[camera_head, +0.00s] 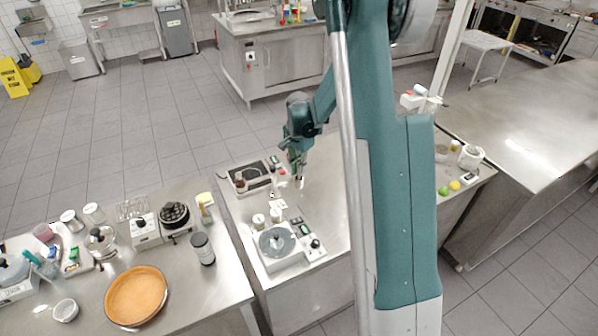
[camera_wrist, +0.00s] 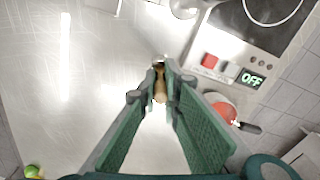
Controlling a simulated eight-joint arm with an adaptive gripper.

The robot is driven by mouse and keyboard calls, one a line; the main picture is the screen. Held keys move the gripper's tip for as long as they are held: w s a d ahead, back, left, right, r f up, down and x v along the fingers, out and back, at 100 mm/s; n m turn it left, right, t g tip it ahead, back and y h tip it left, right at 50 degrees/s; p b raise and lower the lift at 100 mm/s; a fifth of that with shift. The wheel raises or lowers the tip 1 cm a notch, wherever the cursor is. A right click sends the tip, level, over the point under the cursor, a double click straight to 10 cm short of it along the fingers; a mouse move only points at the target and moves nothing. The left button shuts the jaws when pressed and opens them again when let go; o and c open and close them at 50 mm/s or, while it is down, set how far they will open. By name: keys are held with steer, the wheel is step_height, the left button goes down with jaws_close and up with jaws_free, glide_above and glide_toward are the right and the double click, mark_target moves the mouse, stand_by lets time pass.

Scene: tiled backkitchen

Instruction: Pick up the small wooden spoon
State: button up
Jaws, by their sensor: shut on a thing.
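My gripper (camera_wrist: 159,74) is shut on the small wooden spoon (camera_wrist: 160,92). In the wrist view a tan, rounded wooden piece of the spoon shows between the two green fingers. The rest of the spoon is hidden by the fingers or too small to make out. In the head view my gripper (camera_head: 299,181) points down over the middle steel counter, to the right of a small hotplate. I cannot tell whether the spoon touches the counter.
The wrist view shows an appliance with a red button and an "OFF" display (camera_wrist: 253,78) at the right. In the head view a white scale (camera_head: 284,249) stands nearer on the same counter.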

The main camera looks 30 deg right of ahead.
steer(key=shift+r, duration=4.65)
